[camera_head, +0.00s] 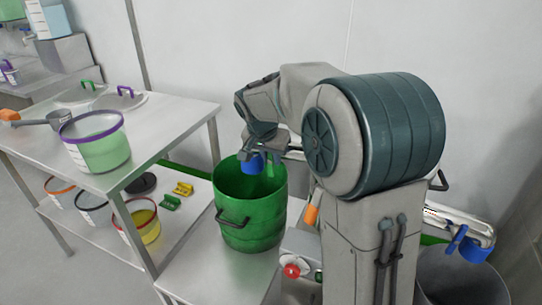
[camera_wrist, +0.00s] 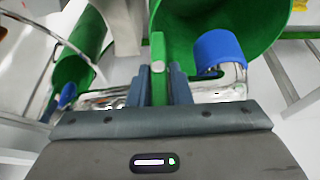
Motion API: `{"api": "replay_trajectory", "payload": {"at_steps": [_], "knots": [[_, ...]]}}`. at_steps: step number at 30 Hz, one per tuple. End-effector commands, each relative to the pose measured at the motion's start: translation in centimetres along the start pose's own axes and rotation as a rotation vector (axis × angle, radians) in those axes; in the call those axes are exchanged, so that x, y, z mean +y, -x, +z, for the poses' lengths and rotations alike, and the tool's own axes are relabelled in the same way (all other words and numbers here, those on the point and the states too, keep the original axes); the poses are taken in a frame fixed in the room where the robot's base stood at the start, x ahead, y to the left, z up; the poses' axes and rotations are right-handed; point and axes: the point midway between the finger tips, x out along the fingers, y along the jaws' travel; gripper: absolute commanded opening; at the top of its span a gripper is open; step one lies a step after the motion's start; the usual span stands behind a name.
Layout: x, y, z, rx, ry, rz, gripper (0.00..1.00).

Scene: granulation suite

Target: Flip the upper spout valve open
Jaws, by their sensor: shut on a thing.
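My gripper (camera_wrist: 158,75) is shut on an upright green lever (camera_wrist: 158,90) in the wrist view, with one finger on each side of it. A small pale pin (camera_wrist: 157,66) shows on the lever. The lever sits at a shiny metal pipe (camera_wrist: 235,77), which looks like the upper spout; a blue end piece (camera_wrist: 218,50) caps it just right of my fingers. In the head view my gripper (camera_head: 264,140) is above the green bucket (camera_head: 240,235), with the blue end (camera_head: 252,163) over its mouth. My arm hides most of the spout there.
A lower metal pipe with a blue piece (camera_head: 470,249) stands at right above a grey bin (camera_head: 455,280). At left, a steel table (camera_head: 170,125) holds a purple-rimmed tub (camera_head: 100,150). An orange handle (camera_head: 311,215) and red button (camera_head: 292,270) show near my arm.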

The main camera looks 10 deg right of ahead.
Motion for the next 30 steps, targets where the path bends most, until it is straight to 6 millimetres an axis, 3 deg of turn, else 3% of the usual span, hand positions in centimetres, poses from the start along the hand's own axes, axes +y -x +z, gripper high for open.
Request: {"api": "replay_trajectory", "payload": {"at_steps": [11, 30], "knots": [[-0.45, 0.25, -0.03, -0.001, 0.086, 0.2, 0.0], [-0.99, -0.06, 0.06, 0.003, 0.319, 0.762, 0.0]]}}
